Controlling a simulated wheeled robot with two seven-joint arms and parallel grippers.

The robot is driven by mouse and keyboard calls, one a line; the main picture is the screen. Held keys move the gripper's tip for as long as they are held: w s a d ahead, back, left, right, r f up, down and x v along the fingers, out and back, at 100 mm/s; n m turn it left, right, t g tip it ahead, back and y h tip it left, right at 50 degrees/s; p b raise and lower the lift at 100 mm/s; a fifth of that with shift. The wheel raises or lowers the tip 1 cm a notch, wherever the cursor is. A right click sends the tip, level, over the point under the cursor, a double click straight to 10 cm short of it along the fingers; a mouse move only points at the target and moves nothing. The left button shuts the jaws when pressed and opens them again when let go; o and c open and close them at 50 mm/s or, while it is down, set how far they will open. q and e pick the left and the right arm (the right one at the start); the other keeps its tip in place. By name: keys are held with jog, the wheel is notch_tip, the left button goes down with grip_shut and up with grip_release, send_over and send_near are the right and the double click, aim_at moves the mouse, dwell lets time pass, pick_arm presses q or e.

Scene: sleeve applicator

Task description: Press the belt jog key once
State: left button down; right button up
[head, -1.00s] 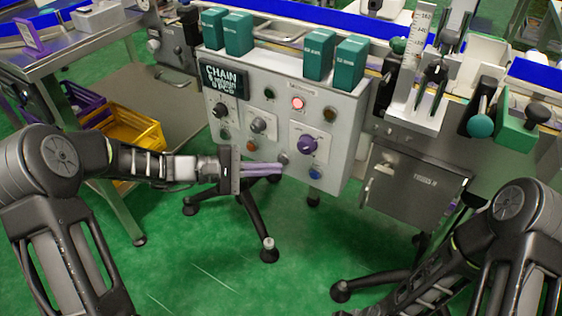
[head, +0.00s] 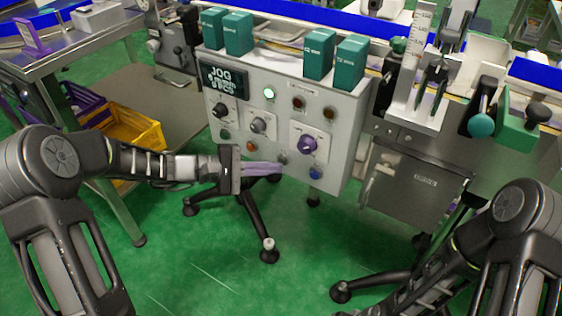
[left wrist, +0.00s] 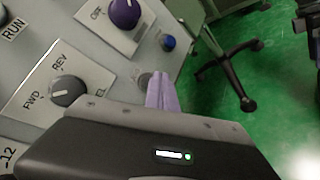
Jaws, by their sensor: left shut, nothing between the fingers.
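The grey control panel (head: 262,135) stands ahead with knobs, lamps and keys. Its display (head: 222,78) reads JOG on the top line; the smaller lines are hard to read. A green lamp (head: 268,93) is lit, and the red lamp (head: 298,103) is dark. My left gripper (head: 282,166) is shut and empty, its purple fingertips at a small grey key (head: 282,158) low on the panel. The left wrist view shows the fingers (left wrist: 158,78) beside this grey key (left wrist: 143,80); I cannot tell whether they touch it. Its label is not readable. My right gripper is out of view.
A blue key (head: 315,173) and a purple knob (head: 307,144) are close to the right of the fingertips. An orange key (head: 250,146) is to the left. Green boxes (head: 318,54) stand on the panel top. A black-legged stand (head: 255,220) is below.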

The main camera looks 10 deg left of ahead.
pick_arm(q)
jog(key=shift+s+a, duration=0.2)
jog(key=shift+s, duration=0.35)
jog(key=shift+s, duration=0.1)
jog(key=s, duration=0.1)
jog(key=s+a, duration=0.1)
jog(key=s, duration=0.1)
jog(key=s+a, duration=0.1)
jog(key=shift+s, duration=0.2)
dwell(0.8)
